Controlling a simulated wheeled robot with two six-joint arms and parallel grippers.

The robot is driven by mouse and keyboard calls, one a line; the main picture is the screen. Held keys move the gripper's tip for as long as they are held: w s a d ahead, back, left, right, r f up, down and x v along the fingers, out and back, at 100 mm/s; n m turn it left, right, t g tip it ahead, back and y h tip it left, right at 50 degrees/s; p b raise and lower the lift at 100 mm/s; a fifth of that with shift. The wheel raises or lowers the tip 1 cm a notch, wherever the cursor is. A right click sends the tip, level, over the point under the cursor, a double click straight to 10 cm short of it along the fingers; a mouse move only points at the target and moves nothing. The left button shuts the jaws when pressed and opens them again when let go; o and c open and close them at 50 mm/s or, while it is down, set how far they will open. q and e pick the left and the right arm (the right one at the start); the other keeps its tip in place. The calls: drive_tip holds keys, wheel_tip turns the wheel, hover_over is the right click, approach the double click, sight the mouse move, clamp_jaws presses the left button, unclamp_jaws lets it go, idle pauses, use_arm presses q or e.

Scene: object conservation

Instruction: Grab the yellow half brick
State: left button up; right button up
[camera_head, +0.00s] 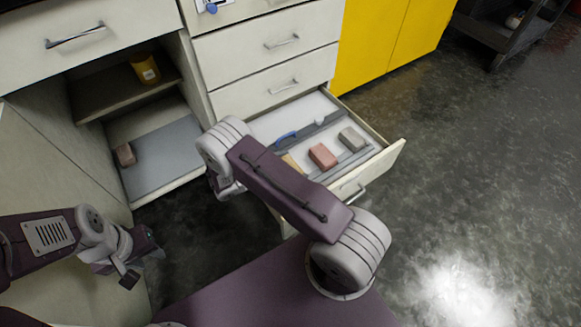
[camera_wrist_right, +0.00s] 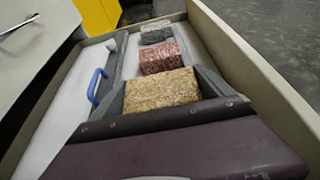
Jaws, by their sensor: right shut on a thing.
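The yellow half brick (camera_wrist_right: 161,90) is speckled and sits low in the right wrist view, between the grey fingers of my right gripper (camera_wrist_right: 163,97), which is shut on it. In the head view only a sliver of the yellow brick (camera_head: 292,163) shows beside my right arm, which hides the right gripper there. The brick is in or just over the open drawer (camera_head: 388,157); whether it touches the drawer floor I cannot tell. My left gripper (camera_head: 141,262) is empty at the lower left, its fingers apart.
A red brick (camera_head: 322,156) and a grey brick (camera_head: 352,139) lie in the drawer beyond the yellow one. A blue-handled tool (camera_head: 286,137) lies beside a grey divider. A yellow cup (camera_head: 145,68) and a brownish block (camera_head: 125,155) stand in the open cabinet.

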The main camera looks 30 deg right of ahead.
drive_tip(key=s+d+r+p, duration=0.2)
drive_tip(key=d+r+p, duration=0.4)
drive_tip(key=d, duration=0.5)
drive_tip(key=shift+s+d+r, duration=0.15)
drive_tip(key=shift+s+r, duration=0.1)
drive_tip(key=shift+r, duration=0.15)
